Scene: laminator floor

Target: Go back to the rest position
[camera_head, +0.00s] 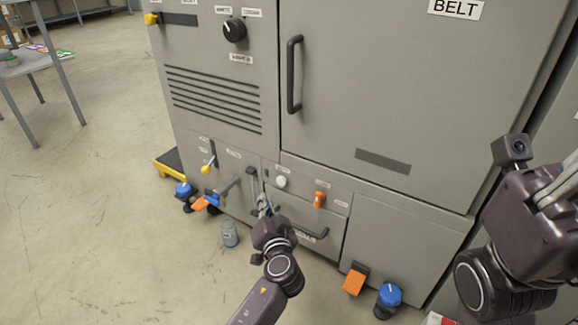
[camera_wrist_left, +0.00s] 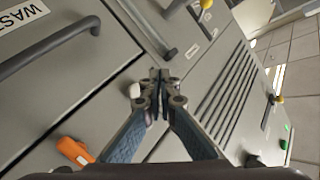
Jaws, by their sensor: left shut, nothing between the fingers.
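My left gripper (camera_head: 264,206) is at the lower front of the grey machine (camera_head: 360,90), near a vertical slot with a lever. In the left wrist view its two fingers (camera_wrist_left: 158,78) meet at the tips with nothing between them. The machine's panel is just beyond the fingertips; I cannot tell whether they touch it. My right arm (camera_head: 525,230) shows at the right edge of the head view, but its fingers are not visible.
The machine carries a black door handle (camera_head: 294,74), a drawer handle (camera_head: 311,234), an orange knob (camera_head: 319,199) and a yellow-tipped lever (camera_head: 207,169). A bottle (camera_head: 230,234), an orange pedal (camera_head: 353,283) and a blue-topped knob (camera_head: 390,294) stand low in front. Open floor (camera_head: 90,220) lies left.

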